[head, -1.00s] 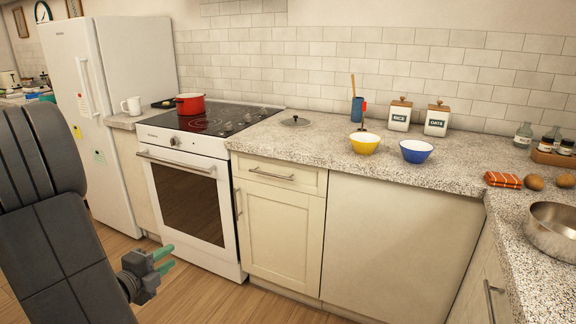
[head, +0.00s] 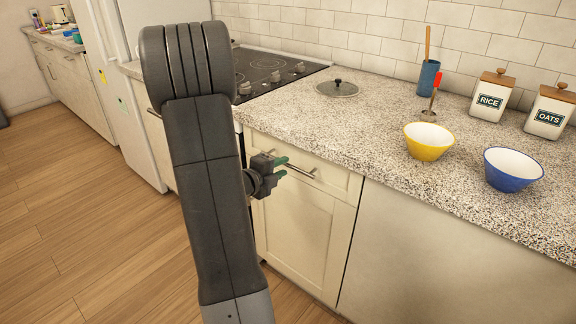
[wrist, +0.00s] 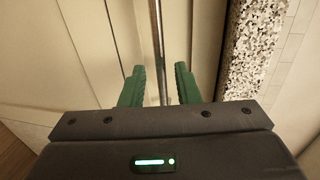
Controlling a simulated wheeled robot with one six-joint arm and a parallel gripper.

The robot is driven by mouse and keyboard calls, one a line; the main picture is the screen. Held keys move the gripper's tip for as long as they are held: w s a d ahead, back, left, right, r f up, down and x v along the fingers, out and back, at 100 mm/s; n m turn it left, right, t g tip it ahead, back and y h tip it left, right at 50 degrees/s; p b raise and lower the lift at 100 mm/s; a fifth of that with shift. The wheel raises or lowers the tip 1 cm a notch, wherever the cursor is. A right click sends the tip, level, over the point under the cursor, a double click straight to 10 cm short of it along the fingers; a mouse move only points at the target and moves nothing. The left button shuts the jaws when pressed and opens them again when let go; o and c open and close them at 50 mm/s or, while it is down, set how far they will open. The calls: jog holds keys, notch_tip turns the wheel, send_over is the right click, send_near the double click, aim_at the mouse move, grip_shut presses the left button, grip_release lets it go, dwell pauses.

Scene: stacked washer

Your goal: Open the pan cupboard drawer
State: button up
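The cream drawer front (head: 335,181) sits just under the counter, above a cupboard door (head: 295,222). It looks closed, flush with the cabinet. Its metal bar handle (head: 303,171) is partly hidden behind my gripper (head: 282,168) in the head view. In the wrist view, the handle (wrist: 157,45) runs between the two green fingers of my gripper (wrist: 159,82). The fingers are open, with a gap on each side of the bar. How deep the bar lies between the fingertips is hard to tell.
The speckled counter (head: 345,120) overhangs just above the drawer. A pan lid (head: 338,88), a yellow bowl (head: 428,142) and a blue bowl (head: 512,170) stand on it. The stove (head: 275,68) is left of the drawer. Wooden floor (head: 85,225) lies open at left.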

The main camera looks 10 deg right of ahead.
aim_at(286, 165)
jog(key=shift+x, duration=1.65)
grip_shut()
